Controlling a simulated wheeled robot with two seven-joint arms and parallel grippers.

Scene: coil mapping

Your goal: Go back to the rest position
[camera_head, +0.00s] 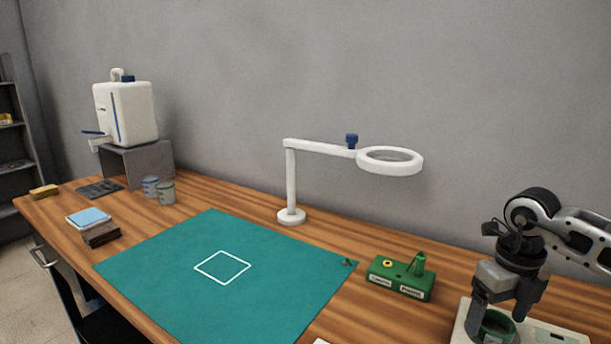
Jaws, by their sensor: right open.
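My right gripper (499,314) is at the lower right and points down over a pale board (570,337). Its jaws are open, with one finger on each side of a dark green round part (495,327) on the board. I cannot tell whether the fingers touch that part. My left gripper is not in view. A green block (401,279) with labels, a yellow ring and an upright green peg stands to the left of my right gripper.
A teal mat (165,270) with a white square outline covers the middle of the wooden table (215,197). A white magnifier lamp (291,180) stands behind it. A white canister (128,112) on a grey stand, two small jars (166,193) and blue pads (89,218) are at left.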

